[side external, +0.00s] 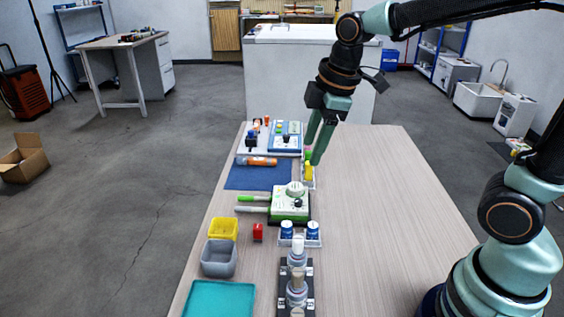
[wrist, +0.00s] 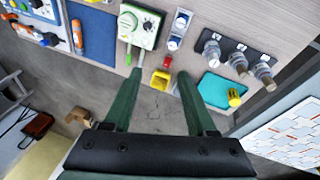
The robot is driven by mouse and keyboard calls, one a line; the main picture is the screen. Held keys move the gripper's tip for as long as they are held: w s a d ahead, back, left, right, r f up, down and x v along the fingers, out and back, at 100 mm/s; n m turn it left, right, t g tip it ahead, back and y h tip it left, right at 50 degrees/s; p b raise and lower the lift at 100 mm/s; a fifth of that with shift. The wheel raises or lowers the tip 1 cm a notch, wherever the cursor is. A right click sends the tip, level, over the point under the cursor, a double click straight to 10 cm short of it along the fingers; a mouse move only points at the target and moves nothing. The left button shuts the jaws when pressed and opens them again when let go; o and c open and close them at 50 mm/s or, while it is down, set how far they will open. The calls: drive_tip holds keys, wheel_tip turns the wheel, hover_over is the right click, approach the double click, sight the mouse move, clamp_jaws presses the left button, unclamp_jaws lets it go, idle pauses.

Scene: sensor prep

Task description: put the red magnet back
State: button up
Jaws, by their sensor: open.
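The red magnet (side external: 258,232) is a small red block on the bare table, to the right of a yellow bin, in the side view. It also shows in the wrist view (wrist: 168,61), beyond the fingertips. My gripper (side external: 313,152) is open and points down over the far part of the table, beside a white holder (side external: 309,184) with yellow and green pieces. In the wrist view, the two green fingers (wrist: 159,74) are apart, with the yellow bin (wrist: 160,80) visible between them. I cannot tell which spot belongs to the magnet.
A green-and-white device (side external: 290,204) stands mid-table, with a blue mat (side external: 258,178) and orange tube (side external: 256,161) behind it. Blue-capped jars (side external: 286,230), a grey bin (side external: 219,259), a bottle rack (side external: 308,272) and a teal tray (side external: 218,299) are nearer. The table's right side is clear.

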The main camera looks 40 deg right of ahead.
drive_tip(key=s+d+m+t, duration=0.2)
drive_tip(key=s+d+m, duration=0.2)
drive_tip(key=s+m, duration=0.3)
drive_tip(key=shift+r+m, duration=0.45)
drive_tip(key=shift+m, duration=1.75)
drive_tip(key=shift+s, duration=0.1)
